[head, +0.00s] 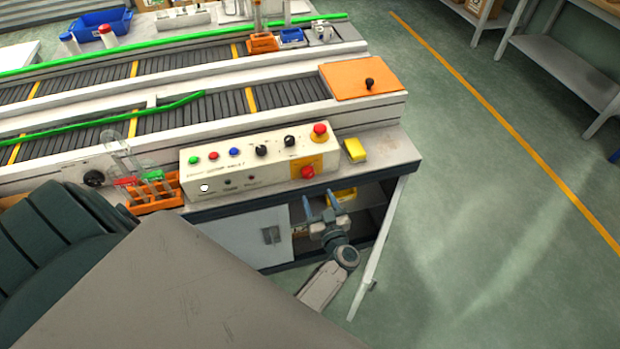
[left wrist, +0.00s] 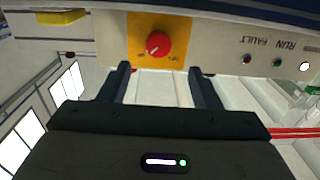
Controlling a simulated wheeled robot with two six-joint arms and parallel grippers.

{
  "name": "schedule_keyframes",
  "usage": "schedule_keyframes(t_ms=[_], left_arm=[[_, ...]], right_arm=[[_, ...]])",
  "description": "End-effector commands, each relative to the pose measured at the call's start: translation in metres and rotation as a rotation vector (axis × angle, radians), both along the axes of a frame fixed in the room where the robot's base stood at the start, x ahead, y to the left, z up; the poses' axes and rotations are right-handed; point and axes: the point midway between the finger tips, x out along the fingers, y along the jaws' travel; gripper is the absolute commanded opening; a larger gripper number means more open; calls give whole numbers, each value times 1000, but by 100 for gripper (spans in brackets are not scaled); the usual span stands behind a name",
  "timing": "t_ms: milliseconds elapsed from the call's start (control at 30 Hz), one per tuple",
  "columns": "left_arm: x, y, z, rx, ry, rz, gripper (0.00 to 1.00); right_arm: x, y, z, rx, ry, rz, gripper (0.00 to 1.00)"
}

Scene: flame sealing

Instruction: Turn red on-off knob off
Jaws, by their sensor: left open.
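The red on-off knob (head: 307,172) sits on a yellow plate (head: 300,162) at the lower right of the white control box's front. In the left wrist view the knob (left wrist: 158,43) shows a white pointer mark, with small lettering on the plate around it. My left gripper (head: 320,207) is open and empty, just below the knob and in front of the cabinet, fingers toward the box. In the left wrist view the knob appears beyond and between the two fingertips (left wrist: 160,72), apart from them. My right gripper is not in view.
The control box (head: 218,172) also carries a red mushroom button (head: 320,131) on top, coloured buttons and black knobs. A yellow block (head: 355,150) lies to its right. An orange rack (head: 155,195) with glass tubes stands left. Below, an open cabinet door (head: 380,245) stands near my left arm.

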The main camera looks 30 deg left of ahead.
Motion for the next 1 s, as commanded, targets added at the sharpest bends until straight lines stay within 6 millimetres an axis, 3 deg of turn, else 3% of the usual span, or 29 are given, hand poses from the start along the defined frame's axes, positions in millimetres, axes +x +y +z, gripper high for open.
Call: schedule_keyframes(t_ms=[400,867,1000], left_arm=[[47,58,-3,4,-2,-3,58],[55,67,-1,2,1,-4,58],[55,67,-1,2,1,-4,30]], right_arm=[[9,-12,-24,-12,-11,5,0],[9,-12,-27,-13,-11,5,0],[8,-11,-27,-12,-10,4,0]])
